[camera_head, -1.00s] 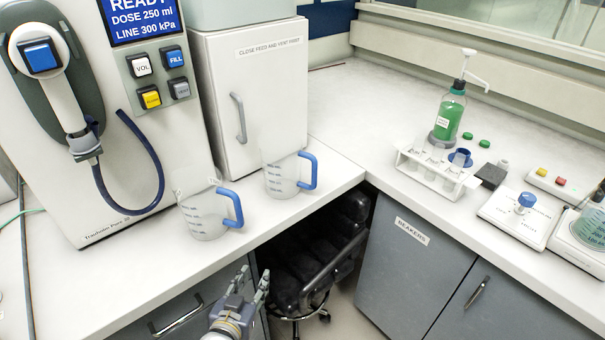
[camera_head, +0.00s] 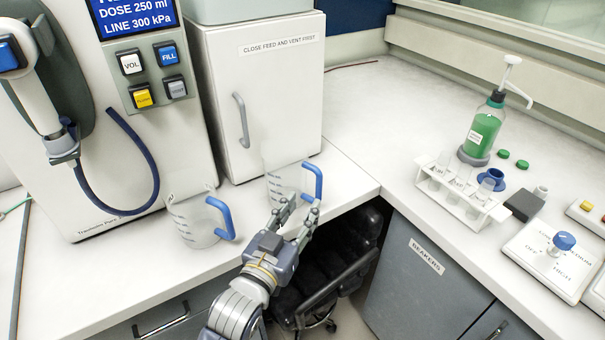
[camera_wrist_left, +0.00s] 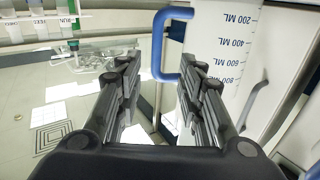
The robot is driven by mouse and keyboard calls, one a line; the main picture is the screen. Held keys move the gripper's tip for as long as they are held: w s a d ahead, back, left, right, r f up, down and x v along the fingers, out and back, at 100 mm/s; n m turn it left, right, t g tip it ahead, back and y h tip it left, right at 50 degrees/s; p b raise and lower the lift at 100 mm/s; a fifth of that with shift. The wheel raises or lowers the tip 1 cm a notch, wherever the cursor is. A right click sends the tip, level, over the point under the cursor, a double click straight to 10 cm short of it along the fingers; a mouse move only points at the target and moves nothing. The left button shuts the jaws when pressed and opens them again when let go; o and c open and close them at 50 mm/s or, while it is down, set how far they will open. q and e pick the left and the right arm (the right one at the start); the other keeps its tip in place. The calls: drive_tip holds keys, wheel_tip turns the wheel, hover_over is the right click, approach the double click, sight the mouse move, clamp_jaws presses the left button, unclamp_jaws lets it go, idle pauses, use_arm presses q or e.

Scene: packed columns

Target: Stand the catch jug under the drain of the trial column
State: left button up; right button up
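Two clear graduated jugs with blue handles stand on the left bench: a left jug (camera_head: 190,222) before the dispenser and a right jug (camera_head: 280,184) before the white cabinet. I cannot tell which is the catch jug. My left gripper (camera_head: 302,205) is open and empty, just in front of the right jug, its fingers covering part of the jug's lower side. In the left wrist view, a jug's blue handle (camera_wrist_left: 157,45) lies just beyond the open fingertips, with its marked wall (camera_wrist_left: 222,45) to the right. The trial column and its drain are not clearly seen. My right gripper is out of view.
A dispenser with a blue hose (camera_head: 152,165) and a white cabinet (camera_head: 285,105) back the jugs. A black chair (camera_head: 345,255) stands below the bench edge. The right bench holds a tube rack (camera_head: 462,190), a green bottle (camera_head: 483,130) and a knob panel (camera_head: 560,250).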

sight(318, 186)
use_arm(q)
drive_tip(key=x, duration=0.3)
drive_tip(key=p+x, duration=0.1)
drive_tip(key=x, duration=0.4)
drive_tip(key=shift+w+d+r+p, duration=0.2)
drive_tip(key=shift+d+p, duration=0.2)
drive_tip(key=shift+w+d+f, duration=0.1)
drive_tip(key=shift+w, duration=0.25)
clamp_jaws()
